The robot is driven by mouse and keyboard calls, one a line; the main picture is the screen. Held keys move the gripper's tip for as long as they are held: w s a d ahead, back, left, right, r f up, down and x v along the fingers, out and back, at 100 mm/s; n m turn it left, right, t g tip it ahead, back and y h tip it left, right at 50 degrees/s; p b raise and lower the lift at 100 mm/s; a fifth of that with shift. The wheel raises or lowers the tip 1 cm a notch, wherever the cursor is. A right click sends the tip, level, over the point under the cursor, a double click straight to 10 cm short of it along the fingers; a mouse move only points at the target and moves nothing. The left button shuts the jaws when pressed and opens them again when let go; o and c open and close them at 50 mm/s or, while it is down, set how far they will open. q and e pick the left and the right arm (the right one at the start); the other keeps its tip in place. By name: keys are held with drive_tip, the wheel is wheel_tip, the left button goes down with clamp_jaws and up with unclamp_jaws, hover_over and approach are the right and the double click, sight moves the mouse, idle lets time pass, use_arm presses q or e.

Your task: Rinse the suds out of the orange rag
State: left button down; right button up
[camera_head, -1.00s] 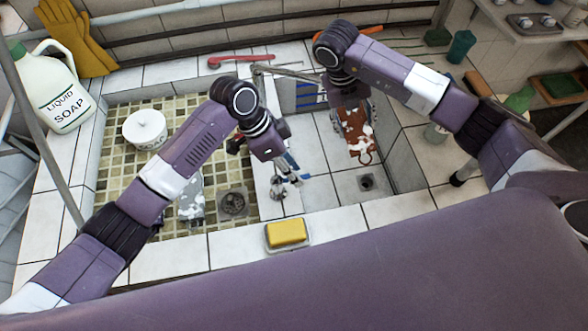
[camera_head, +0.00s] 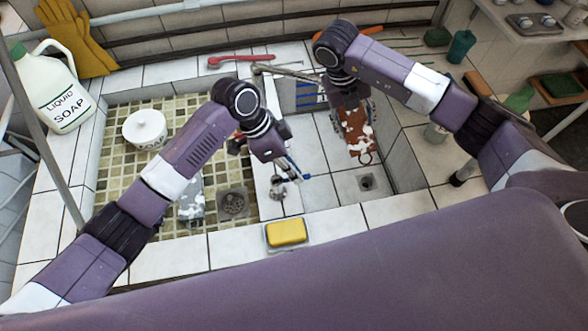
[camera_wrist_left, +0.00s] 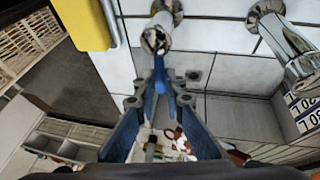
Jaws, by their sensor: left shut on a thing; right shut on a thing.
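The orange rag (camera_head: 357,137), spotted with white suds, hangs over the right basin. My right gripper (camera_head: 352,104) is shut on its upper part, partly hidden by my arm. My left gripper (camera_head: 290,170) is at the divider between the basins. In the left wrist view its fingers (camera_wrist_left: 160,92) are shut on a blue lever (camera_wrist_left: 159,72) in front of a chrome fitting (camera_wrist_left: 157,36). The tap spout (camera_head: 285,72) reaches over the right basin from the back. I cannot make out running water.
A drain (camera_head: 366,182) lies in the right basin floor. A yellow sponge (camera_head: 287,232) sits on the front ledge. The left basin holds a white soap pot (camera_head: 145,128) and a grey cloth (camera_head: 192,205). A soap jug (camera_head: 58,95) stands at the left.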

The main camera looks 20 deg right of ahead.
use_arm(q)
drive_tip(key=shift+s+m+g+y, duration=0.25)
drive_tip(key=shift+s+m+g, duration=0.05)
drive_tip(key=shift+m, duration=0.5)
drive_tip(key=shift+s+m+g+y, duration=0.25)
drive_tip(key=shift+s+m+g, duration=0.05)
drive_tip(key=shift+m, duration=0.5)
drive_tip(key=c, duration=2)
unclamp_jaws()
drive_tip(key=shift+r, duration=0.1)
drive_tip(key=v, duration=1.2)
drive_tip(key=shift+a, duration=0.1)
